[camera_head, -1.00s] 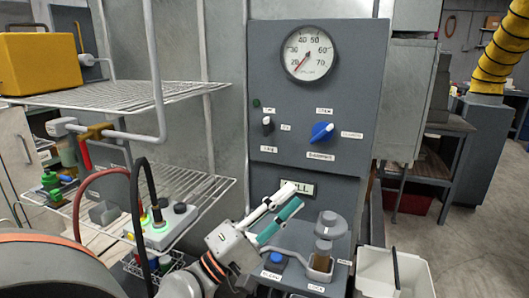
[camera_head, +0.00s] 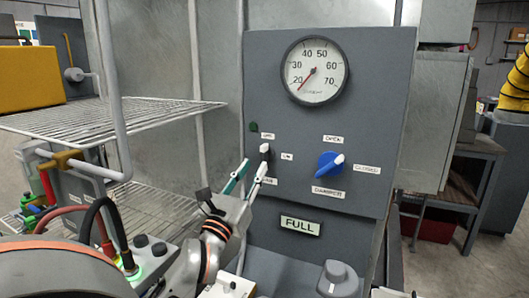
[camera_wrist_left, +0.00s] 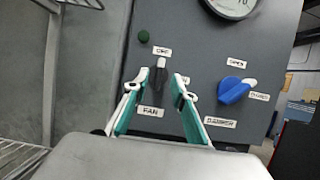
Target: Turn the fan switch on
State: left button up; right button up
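The fan switch (camera_head: 265,153) is a small black knob on the grey control panel (camera_head: 380,105), with its pale tip pointing up toward the upper label. It also shows in the left wrist view (camera_wrist_left: 160,76), between an OFF label above, an ON label at right and FAN below. My left gripper (camera_head: 252,168) is open, with teal and white fingers. In the left wrist view its fingertips (camera_wrist_left: 159,82) stand on either side of the knob, without visible contact. The lower part of the knob is close between the fingers. My right gripper is not in view.
A blue damper knob (camera_head: 328,165) sits right of the switch, below a round gauge (camera_head: 316,70). A dark green lamp (camera_head: 253,126) is up-left of the switch. Wire shelves (camera_head: 130,115) with a yellow box (camera_head: 30,80) stand left. A FULL sign (camera_head: 300,226) is below.

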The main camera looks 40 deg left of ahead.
aim_at(262, 153)
pick_arm(q)
jog(key=p+x, duration=0.1)
jog(key=x, duration=0.4)
jog(key=shift+r, duration=0.2)
jog(key=shift+w+a+r, duration=0.15)
jog(key=shift+w, duration=0.4)
grip_shut()
